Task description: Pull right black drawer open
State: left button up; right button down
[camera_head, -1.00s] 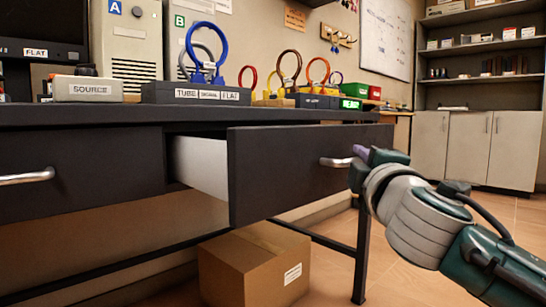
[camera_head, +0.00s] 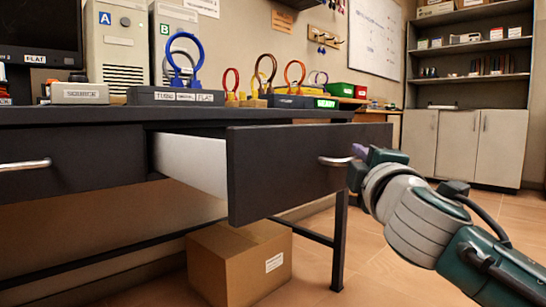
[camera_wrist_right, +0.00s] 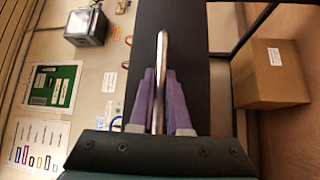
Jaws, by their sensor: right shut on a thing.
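The right black drawer (camera_head: 285,170) stands pulled out from the dark desk, with its pale side wall (camera_head: 190,160) showing. Its metal handle (camera_head: 336,161) is on the front panel. My right gripper (camera_head: 357,152) is at the handle, coming from the right. In the right wrist view the two purple fingers (camera_wrist_right: 160,105) lie on both sides of the metal handle bar (camera_wrist_right: 162,60), shut on it. The drawer's inside is hidden in the head view. My left gripper is in no view.
A cardboard box (camera_head: 240,262) stands on the floor under the desk, left of a dark desk leg (camera_head: 340,240). The left drawer (camera_head: 75,175) is closed. The desk top holds labelled blocks with coloured rings (camera_head: 185,65). Open floor lies to the right, before the cabinets (camera_head: 465,145).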

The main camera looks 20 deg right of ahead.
jog(key=c, duration=0.9)
grip_release()
jog(key=p+v, duration=0.2)
jog(key=v, duration=0.8)
